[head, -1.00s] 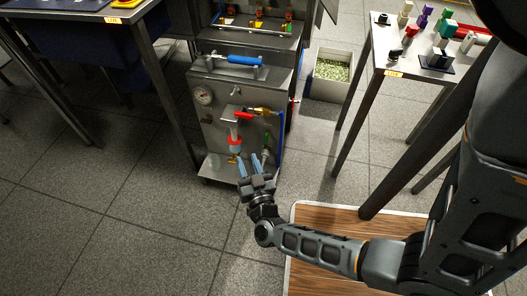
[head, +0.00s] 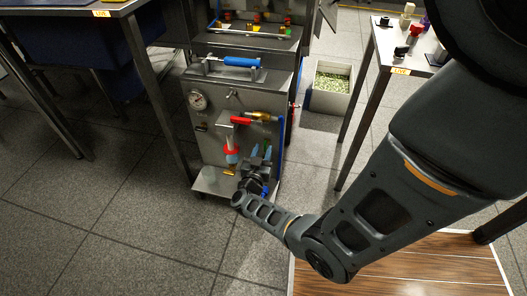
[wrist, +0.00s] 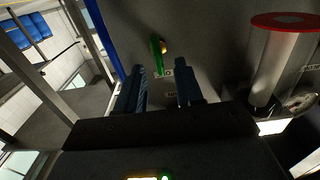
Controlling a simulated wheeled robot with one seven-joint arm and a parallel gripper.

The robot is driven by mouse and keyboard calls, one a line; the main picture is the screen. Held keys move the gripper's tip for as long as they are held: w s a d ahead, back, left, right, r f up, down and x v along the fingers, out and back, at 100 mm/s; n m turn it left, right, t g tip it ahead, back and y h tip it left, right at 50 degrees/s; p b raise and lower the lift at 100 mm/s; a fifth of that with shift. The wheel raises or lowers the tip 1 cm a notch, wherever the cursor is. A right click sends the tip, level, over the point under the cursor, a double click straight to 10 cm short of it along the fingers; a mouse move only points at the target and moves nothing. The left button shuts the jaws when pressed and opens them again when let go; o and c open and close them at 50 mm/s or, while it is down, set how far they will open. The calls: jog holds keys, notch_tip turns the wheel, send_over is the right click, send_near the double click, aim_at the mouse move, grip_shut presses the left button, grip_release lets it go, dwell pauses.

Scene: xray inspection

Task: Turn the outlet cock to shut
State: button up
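A cock with a green handle and a brass-coloured stem (wrist: 157,50) is on the cabinet's front panel. In the wrist view it lies beyond and between the tips of my gripper (wrist: 162,88). A partly covered label beside it seems to begin with O, so I take it as the outlet cock. The two fingers are apart, with nothing between them and no visible contact with the handle. In the head view my gripper (head: 260,152) is at the lower right of the panel and hides this cock.
A red-handled valve (head: 241,121) sits above my gripper. A red-ringed cylinder (wrist: 283,62) stands close by at the right in the wrist view. A pressure gauge (head: 197,100) is at the panel's upper left. A small yellow handle (head: 229,172) is low on the panel.

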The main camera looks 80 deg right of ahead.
jog(key=shift+s+d, duration=0.1)
jog(key=shift+d, duration=0.6)
grip_shut()
